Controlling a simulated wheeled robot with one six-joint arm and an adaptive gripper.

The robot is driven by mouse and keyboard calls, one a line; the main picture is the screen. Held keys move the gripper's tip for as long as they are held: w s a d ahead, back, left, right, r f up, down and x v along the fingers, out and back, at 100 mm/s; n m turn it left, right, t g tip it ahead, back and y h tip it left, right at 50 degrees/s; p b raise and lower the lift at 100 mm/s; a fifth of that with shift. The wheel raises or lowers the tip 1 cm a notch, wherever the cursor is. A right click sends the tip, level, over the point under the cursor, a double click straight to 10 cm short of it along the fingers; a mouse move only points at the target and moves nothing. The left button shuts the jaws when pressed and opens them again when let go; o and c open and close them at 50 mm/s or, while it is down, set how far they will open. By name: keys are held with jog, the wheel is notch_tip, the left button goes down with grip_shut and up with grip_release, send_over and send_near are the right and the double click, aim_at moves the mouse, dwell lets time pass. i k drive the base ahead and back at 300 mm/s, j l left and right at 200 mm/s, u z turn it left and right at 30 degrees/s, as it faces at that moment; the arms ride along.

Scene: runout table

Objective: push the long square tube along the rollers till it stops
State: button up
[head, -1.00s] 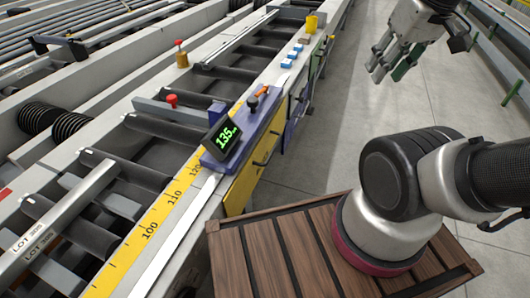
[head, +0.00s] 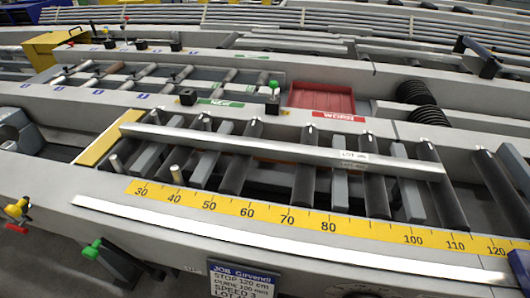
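The long square tube (head: 260,148) is a bright metal bar with a LOT label near its right end. It lies across the dark rollers (head: 305,180) of the runout table, slanting slightly down to the right. Its left end is beside a yellow bar (head: 108,138); I cannot tell if they touch. Its right end lies over the rollers behind the 100–110 part of the yellow scale (head: 270,217). More rollers show beyond that end. The stop is not clearly visible. My gripper is not in view.
A long flat metal strip (head: 270,238) runs along the front of the table. A job sign (head: 240,282) reads STOP 120 cm. Behind the rollers are a red tray (head: 322,97) by a WORN label and a green-topped knob (head: 273,88). A dark object (head: 521,262) shows at the lower right edge.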

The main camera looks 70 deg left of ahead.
aim_at(360, 161)
jog(key=k+u, duration=0.25)
jog(key=u, duration=0.2)
jog(key=k+j+u, duration=0.1)
jog(key=u, duration=0.35)
jog(key=l+u, duration=0.25)
jog(key=u, duration=0.2)
jog(key=k+l+u, duration=0.15)
jog(key=u, duration=0.35)
jog(key=k+l+u, duration=0.15)
jog(key=u, duration=0.3)
jog(key=i+j, duration=0.15)
jog(key=j, duration=0.25)
jog(key=i+j, duration=0.15)
jog(key=j, duration=0.25)
jog(key=i+j, duration=0.15)
jog(key=j, duration=0.25)
jog(key=i+j, duration=0.15)
jog(key=j, duration=0.2)
jog(key=i+j+z, duration=0.1)
jog(key=j, duration=0.3)
jog(key=i+j, duration=0.2)
jog(key=j, duration=0.2)
jog(key=i+j, duration=0.15)
jog(key=j, duration=0.25)
